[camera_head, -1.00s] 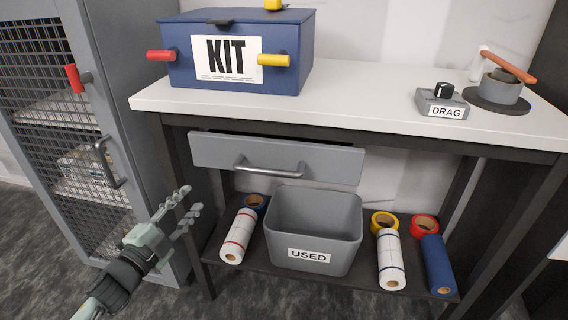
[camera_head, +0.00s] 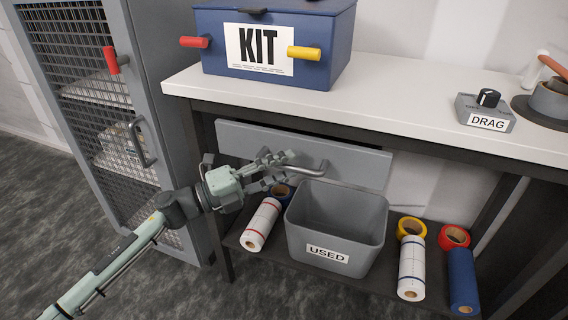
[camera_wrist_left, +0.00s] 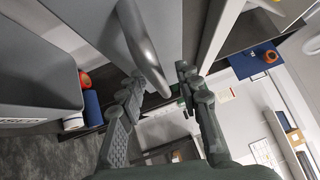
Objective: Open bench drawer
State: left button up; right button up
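The bench drawer (camera_head: 350,160) is a grey front under the white bench top, with a dark gap above its upper edge. I cannot tell how far out it stands. Its metal bar handle (camera_head: 318,169) is partly hidden on the left by my left gripper (camera_head: 284,162). That gripper is at the left part of the handle, with its fingers spread. In the left wrist view, the handle (camera_wrist_left: 143,45) reaches between the two open fingers (camera_wrist_left: 160,90), which are not closed on it. My right gripper is not in view.
A grey bin marked USED (camera_head: 336,225) stands on the lower shelf below the drawer, among several rolls. A mesh-door cabinet (camera_head: 160,60) stands close on the left. A blue KIT box (camera_head: 330,40) and a DRAG switch (camera_head: 486,112) are on the bench top.

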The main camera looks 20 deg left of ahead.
pick_arm(q)
jog(key=shift+w+d, duration=0.1)
jog(key=shift+d, duration=0.05)
jog(key=shift+c, duration=0.5)
grip_shut()
